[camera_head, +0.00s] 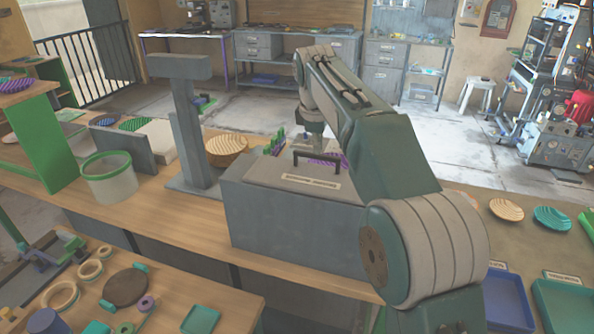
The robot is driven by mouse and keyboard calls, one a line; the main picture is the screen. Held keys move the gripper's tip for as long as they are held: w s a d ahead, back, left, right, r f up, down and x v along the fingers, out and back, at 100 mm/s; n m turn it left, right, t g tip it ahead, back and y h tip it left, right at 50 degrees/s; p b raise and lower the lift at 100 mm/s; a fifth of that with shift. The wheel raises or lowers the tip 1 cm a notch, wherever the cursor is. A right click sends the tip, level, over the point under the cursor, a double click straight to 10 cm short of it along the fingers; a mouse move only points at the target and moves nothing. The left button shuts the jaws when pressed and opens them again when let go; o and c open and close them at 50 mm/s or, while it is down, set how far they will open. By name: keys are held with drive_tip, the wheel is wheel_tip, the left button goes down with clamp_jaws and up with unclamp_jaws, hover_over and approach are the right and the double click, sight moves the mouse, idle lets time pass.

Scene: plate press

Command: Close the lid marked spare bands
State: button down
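A large grey box (290,228) stands on the wooden bench in the middle of the view. Its flat top carries a dark bar handle (317,157) and a pale label (311,181), whose lettering is too small to read. I cannot tell whether this is the spare bands lid or whether it is fully shut. My arm reaches over the box from the right and bends down at its far end. My gripper (311,144) is small and partly hidden, close to the handle. I cannot tell whether it touches the handle, or see its fingers clearly.
A grey post stand (187,125) and a green-rimmed tub (108,178) stand left of the box. A ridged round plate (226,147) lies behind it. Blue (506,300) and green (562,305) trays lie at the right. Rings and discs cover the front-left bench.

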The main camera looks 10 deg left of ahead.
sight(314, 172)
drive_tip(key=shift+f, duration=0.25)
drive_tip(key=v, duration=0.7)
drive_tip(key=s+d+r+m+t, duration=0.1)
drive_tip(key=s+d+r+m, duration=0.1)
drive_tip(key=s+d+m, duration=0.95)
drive_tip(key=s+d+f+m+t, duration=0.1)
drive_tip(key=s+d+f+m, duration=0.1)
drive_tip(key=s+d+f, duration=0.5)
drive_tip(key=s+d+f+m, duration=0.3)
drive_tip(key=s+d+f, duration=0.4)
drive_tip(key=s, duration=0.6)
drive_tip(key=shift+s+d+f+m+t, duration=0.35)
drive_tip(key=shift+d+f+t, duration=0.05)
drive_tip(key=shift+f, duration=0.25)
drive_tip(key=shift+d, duration=0.1)
